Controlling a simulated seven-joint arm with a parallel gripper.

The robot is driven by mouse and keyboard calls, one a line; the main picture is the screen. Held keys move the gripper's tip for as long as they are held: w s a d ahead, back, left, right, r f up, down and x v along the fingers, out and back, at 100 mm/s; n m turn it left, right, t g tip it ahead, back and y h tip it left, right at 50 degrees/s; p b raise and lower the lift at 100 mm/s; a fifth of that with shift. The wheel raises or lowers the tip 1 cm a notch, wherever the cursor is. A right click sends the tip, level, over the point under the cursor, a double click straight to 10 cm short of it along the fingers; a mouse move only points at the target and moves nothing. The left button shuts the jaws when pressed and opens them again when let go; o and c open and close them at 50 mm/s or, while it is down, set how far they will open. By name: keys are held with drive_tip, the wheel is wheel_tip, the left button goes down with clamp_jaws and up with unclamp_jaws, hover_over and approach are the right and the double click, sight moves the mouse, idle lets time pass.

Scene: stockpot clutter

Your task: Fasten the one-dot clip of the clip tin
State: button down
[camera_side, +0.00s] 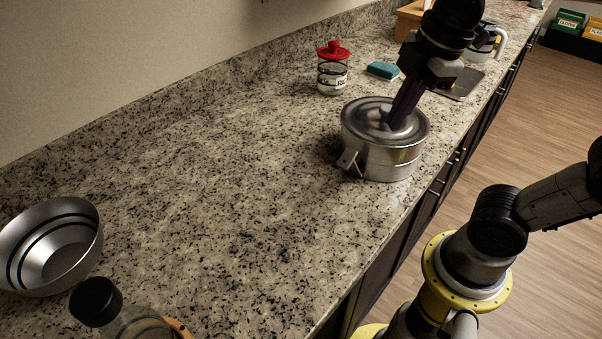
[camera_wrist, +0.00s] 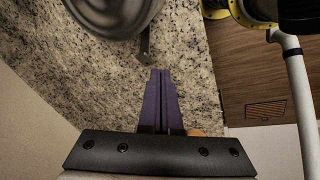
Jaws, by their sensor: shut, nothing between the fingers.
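The clip tin (camera_side: 382,160) is a round grey metal pot with a lidded top, standing near the counter's front edge. One clip (camera_side: 348,160) sticks outward from its near left side in the side view. In the wrist view the tin (camera_wrist: 112,14) is cut off at the top, and a clip (camera_wrist: 146,48) juts out from its rim. No dots are readable on either clip. My gripper (camera_side: 397,122) is shut and empty, its purple fingers overlapping the lid in the side view. In the wrist view its fingertips (camera_wrist: 160,70) are just past that clip's outer end, apparently apart from it.
A red-lidded glass jar (camera_side: 333,70) and a blue sponge (camera_side: 382,70) stand behind the tin. A metal bowl (camera_side: 52,245) and a black-capped bottle (camera_side: 100,302) are at the lower left. The middle of the counter (camera_side: 220,180) is clear.

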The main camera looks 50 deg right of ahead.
drive_tip(key=s+d+f+m+t, duration=0.2)
drive_tip(key=s+f+m, duration=0.3)
drive_tip(key=m, duration=0.5)
drive_tip(key=w+a+r+n+g+h, duration=0.1)
drive_tip(key=w+a+r+n+g, duration=0.1)
drive_tip(key=w+a+n, duration=0.4)
drive_tip(key=w+a+r+n+g+h, duration=0.1)
drive_tip(key=w+r+n+g, duration=0.1)
drive_tip(key=w+n, duration=0.45)
drive_tip(key=a+f+n+g, duration=0.1)
drive_tip(key=a+f+n, duration=0.2)
drive_tip(key=a+f, duration=0.15)
drive_tip(key=f, duration=0.5)
drive_tip(key=d+f, duration=0.1)
drive_tip(key=f, duration=0.2)
drive_tip(key=shift+s, duration=0.2)
drive_tip(key=shift+w+d, duration=0.1)
drive_tip(key=shift+d, duration=0.3)
drive_tip(key=d+r, duration=0.1)
drive_tip(key=d, duration=0.1)
drive_tip(key=shift+d+r, duration=0.35)
drive_tip(key=shift+d, duration=0.05)
